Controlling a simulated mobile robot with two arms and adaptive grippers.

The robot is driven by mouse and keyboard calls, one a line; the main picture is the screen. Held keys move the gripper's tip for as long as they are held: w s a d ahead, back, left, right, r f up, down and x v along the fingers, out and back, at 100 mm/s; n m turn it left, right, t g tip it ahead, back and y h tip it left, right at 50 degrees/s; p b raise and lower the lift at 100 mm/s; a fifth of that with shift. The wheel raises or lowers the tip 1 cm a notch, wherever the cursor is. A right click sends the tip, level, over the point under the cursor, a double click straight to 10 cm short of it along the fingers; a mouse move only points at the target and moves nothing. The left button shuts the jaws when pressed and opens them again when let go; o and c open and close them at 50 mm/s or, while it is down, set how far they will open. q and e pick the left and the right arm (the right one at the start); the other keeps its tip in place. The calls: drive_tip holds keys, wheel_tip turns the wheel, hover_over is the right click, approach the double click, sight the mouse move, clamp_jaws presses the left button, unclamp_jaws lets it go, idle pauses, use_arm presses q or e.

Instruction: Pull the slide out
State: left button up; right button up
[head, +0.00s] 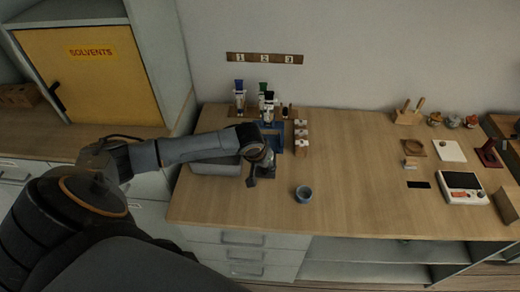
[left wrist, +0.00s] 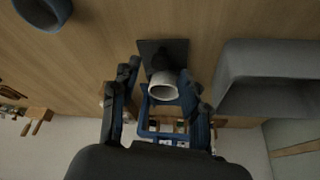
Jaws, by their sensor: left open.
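My left gripper (head: 262,170) is over the left part of the wooden worktop, with fingers pointing down. In the left wrist view the open gripper (left wrist: 160,82) has one finger on each side of a short white-rimmed cylinder (left wrist: 163,92). The cylinder is joined to a dark square plate (left wrist: 150,46). I cannot tell whether the fingers touch it. A blue frame (head: 275,128) stands just behind the gripper; it also shows between the fingers in the left wrist view (left wrist: 150,128). I cannot clearly make out which part is the slide. My right gripper is not in view.
A grey bin (head: 215,164) is close to the left of the gripper. A rack of small white pieces (head: 301,135) is to the right of the frame. The worktop's middle (head: 355,165) is clear.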

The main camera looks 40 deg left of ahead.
use_arm(q)
drive_tip(key=v, duration=1)
drive_tip(key=shift+s+d+f, duration=0.1)
